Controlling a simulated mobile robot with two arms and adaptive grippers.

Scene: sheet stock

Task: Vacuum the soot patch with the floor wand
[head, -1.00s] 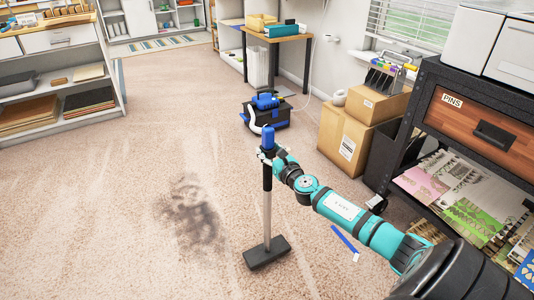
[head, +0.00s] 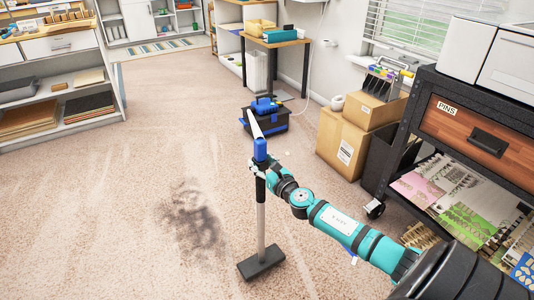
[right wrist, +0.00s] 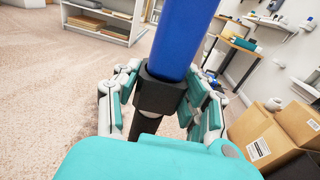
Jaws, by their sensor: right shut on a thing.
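The soot patch (head: 194,222) is a dark smudge on the beige carpet, left of the floor wand. The floor wand (head: 261,225) stands nearly upright, with a blue top, a black grip, a pale tube and a flat black head (head: 261,262) on the carpet. The head is to the right of and nearer than the patch, apart from it. My right gripper (head: 259,168) is shut on the wand's black grip, just under the blue top. In the right wrist view the fingers (right wrist: 160,95) flank the black grip below the blue part (right wrist: 187,40). My left gripper is not in view.
A black and blue vacuum unit (head: 265,117) stands behind the wand, with a pale hose towards the wand top. Cardboard boxes (head: 343,142) and a black cart (head: 425,100) line the right. A blue strip lies by my right arm. Carpet on the left is open.

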